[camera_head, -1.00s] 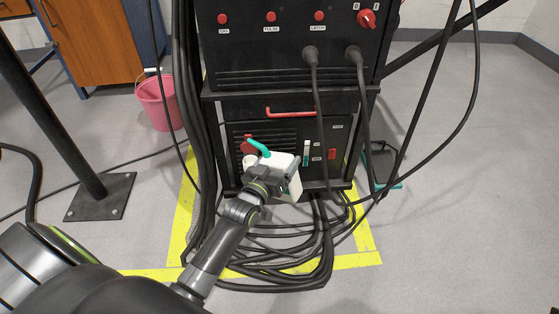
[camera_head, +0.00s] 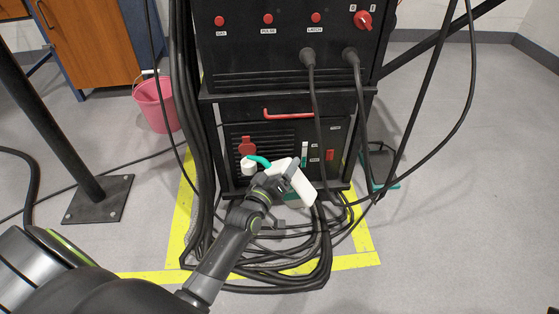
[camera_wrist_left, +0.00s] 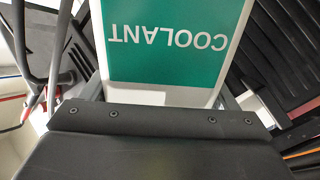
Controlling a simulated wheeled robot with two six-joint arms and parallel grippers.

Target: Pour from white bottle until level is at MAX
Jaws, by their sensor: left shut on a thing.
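The white bottle (camera_head: 301,188) is tilted in front of the lower black unit, its teal spout (camera_head: 259,161) pointing left at the white filler neck (camera_head: 249,168). Whether the spout tip is inside or just above the neck I cannot tell, and no liquid stream shows. My left gripper (camera_head: 279,182) is shut on the bottle. In the left wrist view the bottle's green COOLANT label (camera_wrist_left: 167,40) appears upside down. The level gauge (camera_head: 305,153) is a narrow strip with teal in its lower part; its exact level against the small labels is too small to read.
A red cap (camera_head: 246,146) sits above the filler neck. Thick black cables (camera_head: 320,235) hang and coil on the floor before the cabinet (camera_head: 225,108). A red handle (camera_head: 288,113) is above the lower unit. A pink bucket (camera_head: 157,105) stands left.

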